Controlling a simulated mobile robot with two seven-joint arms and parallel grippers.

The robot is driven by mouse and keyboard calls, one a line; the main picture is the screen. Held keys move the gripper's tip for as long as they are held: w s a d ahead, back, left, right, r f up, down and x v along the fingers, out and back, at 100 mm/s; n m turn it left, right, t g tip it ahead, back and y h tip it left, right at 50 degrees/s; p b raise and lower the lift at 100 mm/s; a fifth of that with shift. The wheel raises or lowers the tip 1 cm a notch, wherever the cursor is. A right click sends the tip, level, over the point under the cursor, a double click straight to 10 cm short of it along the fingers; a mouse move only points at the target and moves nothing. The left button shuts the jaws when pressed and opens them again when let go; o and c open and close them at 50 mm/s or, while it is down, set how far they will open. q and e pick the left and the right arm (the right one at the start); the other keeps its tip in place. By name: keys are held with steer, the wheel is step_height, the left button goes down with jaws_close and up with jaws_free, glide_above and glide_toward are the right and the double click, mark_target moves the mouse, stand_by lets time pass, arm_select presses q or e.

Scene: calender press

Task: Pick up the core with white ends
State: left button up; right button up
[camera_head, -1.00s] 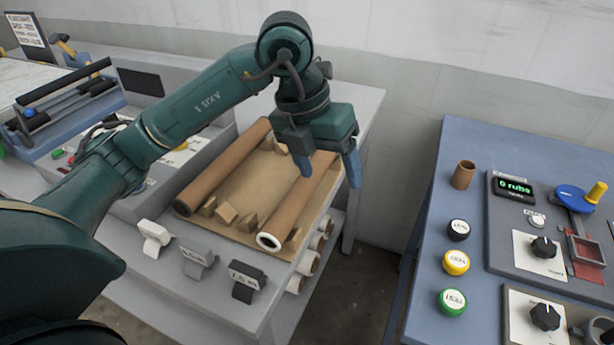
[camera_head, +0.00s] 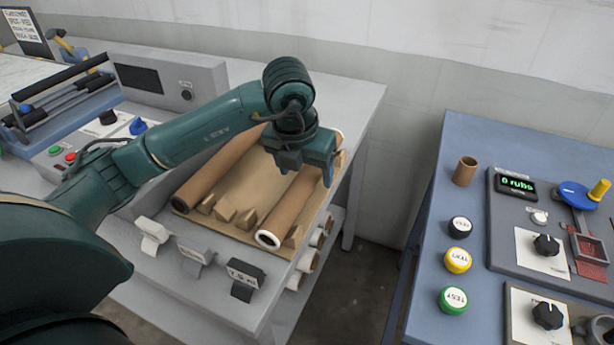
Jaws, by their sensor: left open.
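The core with white ends (camera_head: 288,212) is a brown tube lying on the right side of a tan wooden cradle (camera_head: 238,192). Its white near end ring faces me. My left gripper (camera_head: 309,172) is open over the far half of this core, with one blue finger showing on its right side. The other finger is mostly hidden, and I cannot tell whether the fingers touch the core. A second brown core (camera_head: 208,178), without a white near end, lies on the left side of the cradle. My right gripper is not in view.
Wooden blocks (camera_head: 224,213) stand between the cores. More rolls (camera_head: 307,260) sit on a shelf below the bench top. Three label stands (camera_head: 241,280) line the front edge. A blue bench (camera_head: 425,285) with buttons and dials stands right, across a floor gap.

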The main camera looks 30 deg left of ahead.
arm_select(q)
steer(key=shift+x, duration=1.25)
steer(key=shift+c, duration=0.5)
steer(key=c, duration=1)
